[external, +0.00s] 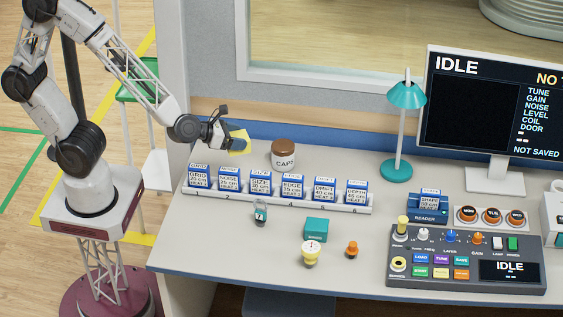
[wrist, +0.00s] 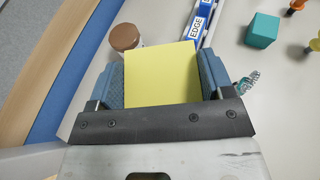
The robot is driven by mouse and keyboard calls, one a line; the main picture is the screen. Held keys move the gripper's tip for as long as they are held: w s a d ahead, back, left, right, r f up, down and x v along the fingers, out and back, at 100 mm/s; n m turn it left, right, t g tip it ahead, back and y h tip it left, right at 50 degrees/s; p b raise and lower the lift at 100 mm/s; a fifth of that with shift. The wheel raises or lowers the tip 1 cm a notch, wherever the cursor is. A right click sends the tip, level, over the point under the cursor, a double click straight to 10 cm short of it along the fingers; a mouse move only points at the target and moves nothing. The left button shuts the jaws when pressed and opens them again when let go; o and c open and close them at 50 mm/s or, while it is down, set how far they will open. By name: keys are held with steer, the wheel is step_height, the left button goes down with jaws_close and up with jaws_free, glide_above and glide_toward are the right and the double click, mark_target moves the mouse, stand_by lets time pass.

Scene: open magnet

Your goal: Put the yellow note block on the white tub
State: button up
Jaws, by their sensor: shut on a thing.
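The yellow note block (external: 241,140) is held in my gripper (external: 230,142), above the back left of the desk. In the wrist view the flat yellow face of the block (wrist: 161,74) fills the space between the two blue-grey fingers of my gripper (wrist: 162,80). The white tub (external: 284,158), marked CAPS and with a brown lid, stands upright on the desk to the right of my gripper. Its brown lid shows in the wrist view (wrist: 124,37), beyond the left finger, partly hidden by the block. The block is apart from the tub in the external view.
A rack (external: 275,200) of several labelled boxes stands in front of the tub. A teal lamp (external: 397,173) stands to the right. A teal box (external: 316,229), a small yellow-and-white item (external: 310,254) and an orange knob (external: 352,248) lie nearer the front. A console (external: 465,262) stands front right.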

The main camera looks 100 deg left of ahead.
steer(key=shift+s+a+n+g+y, duration=1.3)
steer(key=shift+s+a+n+y, duration=0.5)
steer(key=shift+a, duration=4.75)
step_height(320, 180, down, 5)
steer(key=shift+d+f, duration=0.1)
steer(key=shift+w, duration=0.1)
glide_above(283, 145)
steer(key=shift+f, duration=0.75)
steer(key=shift+f, duration=1.75)
steer(key=shift+f, duration=0.1)
